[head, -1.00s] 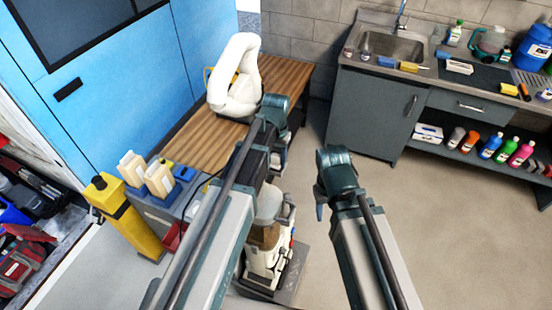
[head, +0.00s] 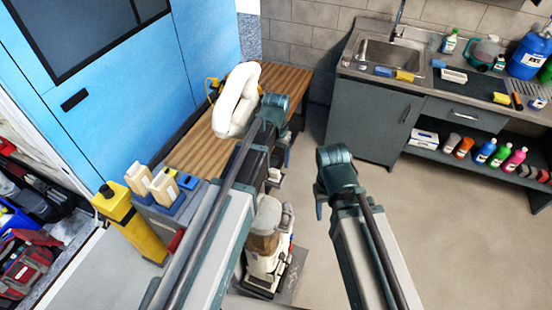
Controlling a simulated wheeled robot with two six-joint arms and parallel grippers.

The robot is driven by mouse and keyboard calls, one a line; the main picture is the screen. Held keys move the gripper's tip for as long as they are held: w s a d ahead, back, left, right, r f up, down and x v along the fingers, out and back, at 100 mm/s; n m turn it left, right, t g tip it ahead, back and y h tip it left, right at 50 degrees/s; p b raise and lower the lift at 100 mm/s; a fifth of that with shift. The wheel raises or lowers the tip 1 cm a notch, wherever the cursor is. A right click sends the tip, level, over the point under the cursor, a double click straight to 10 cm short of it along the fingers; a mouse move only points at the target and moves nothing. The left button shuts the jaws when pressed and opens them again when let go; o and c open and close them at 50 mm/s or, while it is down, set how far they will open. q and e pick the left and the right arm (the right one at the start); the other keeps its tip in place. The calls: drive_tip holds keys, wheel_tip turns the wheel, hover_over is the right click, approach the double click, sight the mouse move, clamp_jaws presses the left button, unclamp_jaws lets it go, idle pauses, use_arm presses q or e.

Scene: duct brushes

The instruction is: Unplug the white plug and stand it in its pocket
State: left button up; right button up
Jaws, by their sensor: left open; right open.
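I cannot make out the white plug or its pocket in the head view; they are too small or hidden. My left gripper (head: 275,180) is open, partly hidden beyond its own arm, above and beyond a white machine (head: 268,258). My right gripper (head: 319,209) is open and mostly covered by its own arm, over bare floor to the right of the machine. I see nothing held in either gripper.
A wooden bench (head: 200,150) carries a thick white looped hose (head: 230,118). A yellow post (head: 135,225) stands at the left beside pale bottles (head: 163,188). A grey sink counter (head: 375,110) is at the back right. The floor (head: 450,240) at right is clear.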

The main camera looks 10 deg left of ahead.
wheel_tip(320, 180, up, 6)
drive_tip(key=p, duration=0.5)
drive_tip(key=shift+r, duration=0.15)
wheel_tip(320, 180, up, 5)
drive_tip(key=p, duration=0.5)
drive_tip(key=shift+s, duration=0.2)
